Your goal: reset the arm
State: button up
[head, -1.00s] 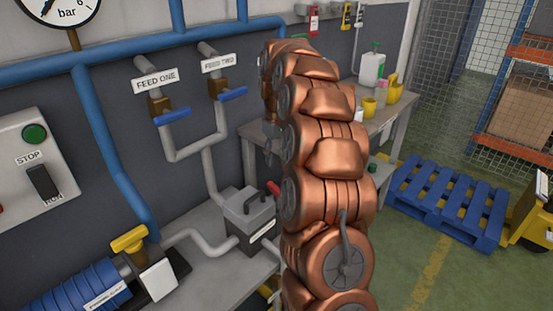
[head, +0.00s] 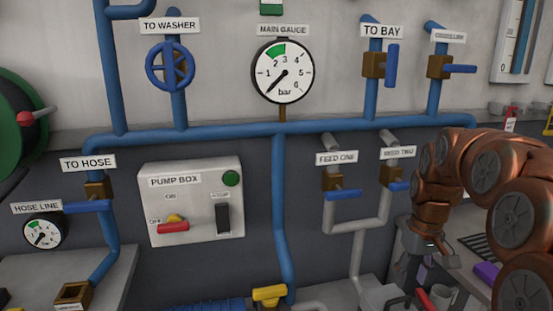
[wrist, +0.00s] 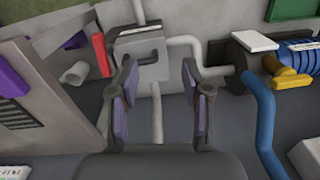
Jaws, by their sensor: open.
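My copper-coloured arm (head: 441,170) stands at the right of the head view, bent over with its end hanging down. My gripper (head: 412,272) points down there, in front of the wall and above the bench by the grey feed box (head: 385,298). In the wrist view my gripper (wrist: 160,95) is open, its two purple-padded fingers apart with nothing between them. The grey box (wrist: 138,55) with its pipe lies beyond the fingertips, and a red handle (wrist: 101,55) is left of it.
Blue pipes with valves line the wall, with the main gauge (head: 282,71) at the centre. The pump box (head: 191,201) is left of the feed one valve (head: 343,194). A yellow handle (head: 269,294) and a blue ribbed cylinder (wrist: 300,55) sit low on the bench.

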jog(key=s+a+p, duration=0.1)
jog(key=s+a, duration=0.3)
jog(key=s, duration=0.6)
jog(key=s+a+m+g+p, duration=0.1)
jog(key=s+a, duration=0.3)
jog(key=s, duration=0.5)
jog(key=s+a+p, duration=0.2)
jog(key=s+a, duration=0.2)
jog(key=s, duration=0.6)
jog(key=shift+s+f, duration=0.35)
jog(key=shift+f, duration=0.05)
jog(key=shift+c, duration=0.6)
jog(key=shift+d+m, duration=0.1)
jog(key=shift+m, duration=0.2)
